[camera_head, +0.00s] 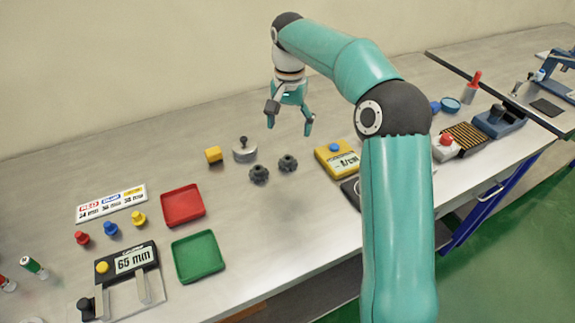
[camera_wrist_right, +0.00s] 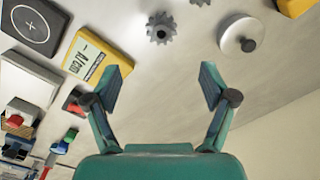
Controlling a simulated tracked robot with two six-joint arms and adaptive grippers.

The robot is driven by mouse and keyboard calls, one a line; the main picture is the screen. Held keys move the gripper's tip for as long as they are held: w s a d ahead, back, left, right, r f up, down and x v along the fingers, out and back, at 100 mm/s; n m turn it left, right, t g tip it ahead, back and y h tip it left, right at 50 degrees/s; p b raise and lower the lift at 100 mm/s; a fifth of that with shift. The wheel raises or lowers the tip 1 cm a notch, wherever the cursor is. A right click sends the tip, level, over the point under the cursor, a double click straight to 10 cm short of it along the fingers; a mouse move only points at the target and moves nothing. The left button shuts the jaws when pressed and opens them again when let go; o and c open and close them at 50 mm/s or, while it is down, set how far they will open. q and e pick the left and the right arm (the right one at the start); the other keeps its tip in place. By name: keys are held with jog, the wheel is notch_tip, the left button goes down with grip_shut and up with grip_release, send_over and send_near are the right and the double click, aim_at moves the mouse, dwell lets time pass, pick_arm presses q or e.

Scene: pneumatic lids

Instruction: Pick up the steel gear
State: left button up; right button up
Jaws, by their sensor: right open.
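Two dark grey toothed gears lie flat on the table, one on the left (camera_head: 259,175) and one on the right (camera_head: 288,163). They look alike, and I cannot tell which is the steel gear. In the wrist view the right-hand gear (camera_wrist_right: 160,28) shows whole, beyond the fingertips; the left-hand gear (camera_wrist_right: 200,2) is cut by the top edge. My right gripper (camera_head: 290,119) is open and empty, above the table and apart from both gears. Its two spread fingers also show in the wrist view (camera_wrist_right: 161,85). My left gripper is in neither view.
A silver knobbed disc (camera_head: 244,152) and a yellow cube (camera_head: 213,155) stand left of the gears. A yellow labelled box (camera_head: 327,161) lies to their right. A red tray (camera_head: 183,206) and a green tray (camera_head: 198,257) are at front left. The table in front of the gears is clear.

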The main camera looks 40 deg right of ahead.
send_over(288, 158)
jog(key=f, duration=0.5)
jog(key=shift+d+f, duration=0.2)
jog(key=shift+a+f+p, duration=0.15)
jog(key=shift+f, duration=1.2)
jog(key=shift+a+f+p, duration=0.1)
jog(key=shift+f+p, duration=0.05)
jog(key=shift+f, duration=1.2)
jog(key=c, duration=1.3)
jog(key=shift+c, duration=0.8)
jog(key=shift+r, duration=0.2)
